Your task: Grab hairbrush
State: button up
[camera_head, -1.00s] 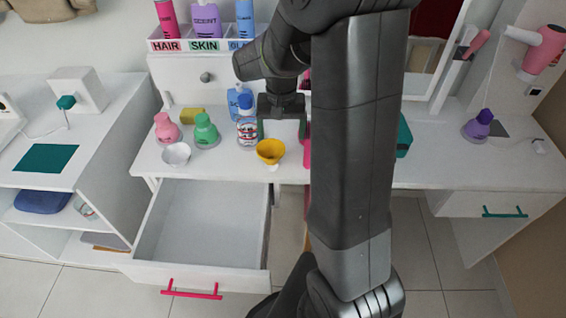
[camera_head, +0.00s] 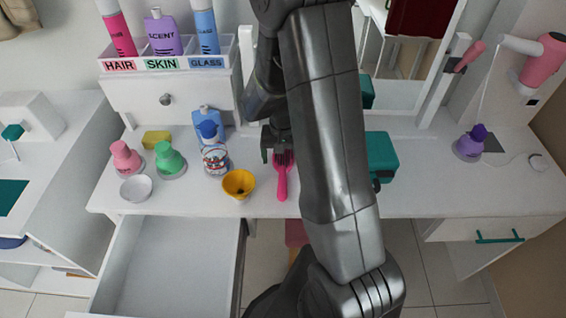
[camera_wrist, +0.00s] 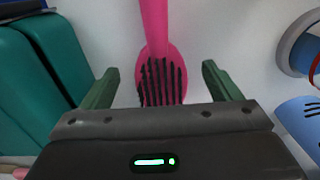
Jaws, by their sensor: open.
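The pink hairbrush (camera_head: 282,178) lies on the white table, its handle toward the front edge and its bristled head toward the back. In the wrist view the hairbrush (camera_wrist: 161,75) has dark bristles facing the camera. My gripper (camera_head: 279,150) is at the head end of the brush. In the wrist view my gripper (camera_wrist: 158,78) is open, with one green finger on each side of the brush head and a gap on both sides. My arm hides part of the table to the right of the brush.
A yellow cup (camera_head: 238,184) stands just left of the brush, with a blue-capped bottle (camera_head: 214,158) behind it. A teal case (camera_head: 381,157) stands to the right. An open drawer (camera_head: 170,262) juts out below the table (camera_head: 330,205). The table's right part has free room.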

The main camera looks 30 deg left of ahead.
jog(key=shift+f, duration=0.95)
jog(key=c, duration=1.1)
